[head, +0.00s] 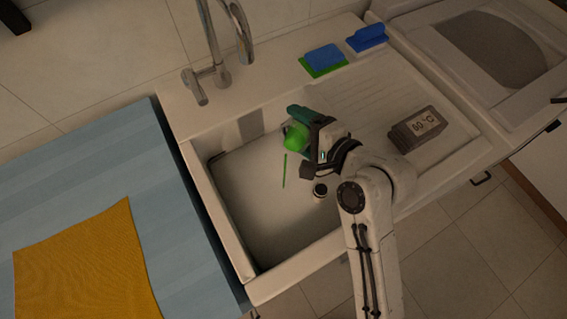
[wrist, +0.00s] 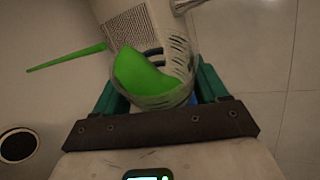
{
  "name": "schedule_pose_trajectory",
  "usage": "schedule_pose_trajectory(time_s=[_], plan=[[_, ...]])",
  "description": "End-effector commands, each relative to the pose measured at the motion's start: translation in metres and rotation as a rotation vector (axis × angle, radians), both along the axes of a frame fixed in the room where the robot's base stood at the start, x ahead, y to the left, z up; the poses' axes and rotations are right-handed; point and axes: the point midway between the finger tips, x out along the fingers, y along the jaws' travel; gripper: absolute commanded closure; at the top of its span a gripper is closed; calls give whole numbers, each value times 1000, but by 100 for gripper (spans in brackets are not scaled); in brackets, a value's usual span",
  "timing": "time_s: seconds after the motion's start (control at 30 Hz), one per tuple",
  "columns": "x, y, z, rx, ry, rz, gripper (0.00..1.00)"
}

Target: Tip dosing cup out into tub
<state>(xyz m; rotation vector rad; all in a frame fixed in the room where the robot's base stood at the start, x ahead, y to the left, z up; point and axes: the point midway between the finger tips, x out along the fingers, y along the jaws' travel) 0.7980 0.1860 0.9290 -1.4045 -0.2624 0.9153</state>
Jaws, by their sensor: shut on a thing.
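My gripper (head: 306,130) is over the white sink tub (head: 205,190), with its teal fingers shut on a clear dosing cup. The cup (wrist: 180,98) is tilted in the wrist view and holds bright green liquid. In the head view the cup (head: 295,137) shows as a green shape at the fingers. A thin green streak (head: 285,171) shows below the cup, over the basin; it also shows in the wrist view (wrist: 66,58). It looks like falling liquid, but I cannot tell for certain. A dark round drain (head: 320,190) is in the tub floor.
A tap (head: 221,50) rises at the tub's back edge. A blue-and-green sponge (head: 323,59) and a blue brush (head: 367,37) lie along the back ledge. A grey "50 °C" block (head: 417,128) stands on the ridged drainboard. A blue counter (head: 110,150) with a yellow cloth (head: 85,265) is left.

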Motion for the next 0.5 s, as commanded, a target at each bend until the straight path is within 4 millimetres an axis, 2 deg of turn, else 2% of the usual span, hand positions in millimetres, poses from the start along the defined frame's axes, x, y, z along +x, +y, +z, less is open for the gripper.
schedule_pose_trajectory(time_s=[0.5], plan=[[-5,3,3,-23,-51,0,63]])
